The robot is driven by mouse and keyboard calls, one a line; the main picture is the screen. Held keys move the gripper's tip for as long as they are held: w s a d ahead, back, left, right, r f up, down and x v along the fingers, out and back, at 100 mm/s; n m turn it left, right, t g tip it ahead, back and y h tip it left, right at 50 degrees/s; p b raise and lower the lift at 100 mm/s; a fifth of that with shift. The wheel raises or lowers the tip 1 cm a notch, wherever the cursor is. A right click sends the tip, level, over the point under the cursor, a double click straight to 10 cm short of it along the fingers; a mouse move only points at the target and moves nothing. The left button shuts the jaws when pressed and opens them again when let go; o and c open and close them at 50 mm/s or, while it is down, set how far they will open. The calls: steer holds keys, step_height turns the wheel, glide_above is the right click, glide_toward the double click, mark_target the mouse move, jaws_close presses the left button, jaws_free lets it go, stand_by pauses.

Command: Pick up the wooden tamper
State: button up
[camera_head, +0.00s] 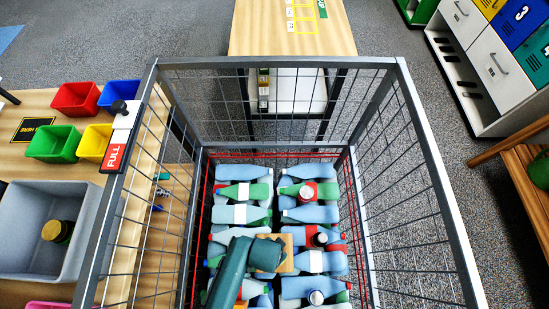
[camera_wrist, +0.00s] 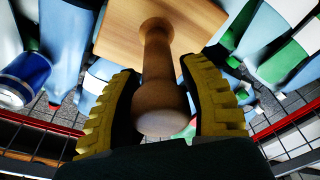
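The wooden tamper (camera_wrist: 156,75) has a flat, square wooden plate and a turned handle with a rounded end. In the wrist view its handle points toward me, between the yellow ribbed fingers of my gripper (camera_wrist: 160,88). The fingers stand apart on either side of the handle, with narrow gaps near the tips. Contact lower down by the rounded end is unclear. In the head view the tamper's plate (camera_head: 288,262) shows among bottles in the wire cart, partly covered by my gripper (camera_head: 268,254). Its handle is hidden there.
The wire cart (camera_head: 278,64) has tall mesh sides around several blue and green bottles (camera_head: 317,214). A few cans (camera_head: 316,297) lie among them. At left, a table holds coloured bins (camera_head: 76,99) and a grey tub (camera_head: 25,197). Wooden furniture stands beyond the cart.

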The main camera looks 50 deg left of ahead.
jaws_close()
